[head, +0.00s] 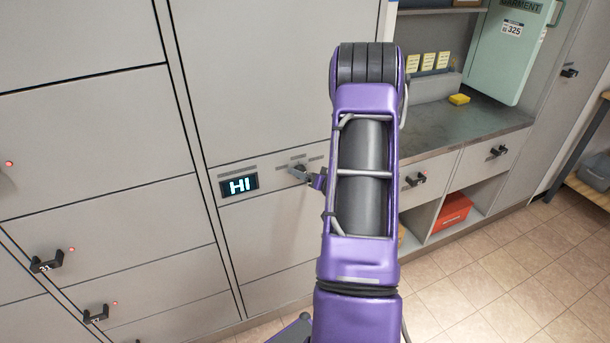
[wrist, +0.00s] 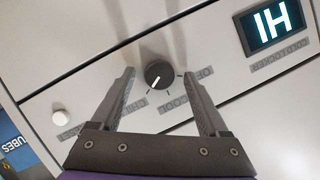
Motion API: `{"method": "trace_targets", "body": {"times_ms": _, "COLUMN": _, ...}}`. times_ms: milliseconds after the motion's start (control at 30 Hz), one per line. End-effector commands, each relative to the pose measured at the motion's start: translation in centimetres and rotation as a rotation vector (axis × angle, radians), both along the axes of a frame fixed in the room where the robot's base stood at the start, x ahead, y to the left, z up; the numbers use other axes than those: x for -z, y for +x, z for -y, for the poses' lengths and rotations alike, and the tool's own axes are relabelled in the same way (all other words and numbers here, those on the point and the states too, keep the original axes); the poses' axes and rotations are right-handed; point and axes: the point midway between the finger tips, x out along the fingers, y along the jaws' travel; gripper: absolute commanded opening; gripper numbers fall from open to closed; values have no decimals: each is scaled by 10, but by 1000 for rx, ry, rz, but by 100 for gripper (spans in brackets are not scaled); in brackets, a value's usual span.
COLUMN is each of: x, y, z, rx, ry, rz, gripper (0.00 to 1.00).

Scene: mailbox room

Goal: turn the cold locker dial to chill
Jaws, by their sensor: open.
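The dark round dial (wrist: 159,75) of the cold locker sits on the light panel in the wrist view. Its white pointer line points down-left in the picture, toward the CHILL label (wrist: 132,108). The COOL label (wrist: 180,108) is below right of the dial, and the OFF label (wrist: 207,72) is to its right. My gripper (wrist: 161,72) is open, with one finger on each side of the dial and a gap to each. In the head view my gripper (head: 306,176) is at the panel, and the dial is largely hidden.
The display (head: 239,185) left of the dial reads HI. A white button (wrist: 61,117) is on the same panel. Locker doors with handles (head: 47,262) are at left. At right are a counter (head: 476,118), drawers and a red box (head: 453,212). Tiled floor is clear at lower right.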

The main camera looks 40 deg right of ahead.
Motion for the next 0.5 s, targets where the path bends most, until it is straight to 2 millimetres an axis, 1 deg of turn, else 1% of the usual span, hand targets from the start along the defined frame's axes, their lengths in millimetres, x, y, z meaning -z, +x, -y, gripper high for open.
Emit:
{"method": "trace_targets", "body": {"times_ms": 167, "x": -2, "y": -6, "z": 1, "rx": 2, "ry": -1, "rz": -1, "gripper": 78}}
{"method": "trace_targets", "body": {"times_ms": 267, "x": -7, "y": -19, "z": 1, "rx": 3, "ry": 0, "rz": -2, "gripper": 78}}
{"method": "trace_targets", "body": {"times_ms": 367, "x": -14, "y": -40, "z": 0, "rx": 5, "ry": 0, "rz": -2, "gripper": 78}}
{"method": "trace_targets", "body": {"times_ms": 500, "x": -26, "y": -73, "z": 0, "rx": 7, "ry": -1, "rz": -1, "gripper": 78}}
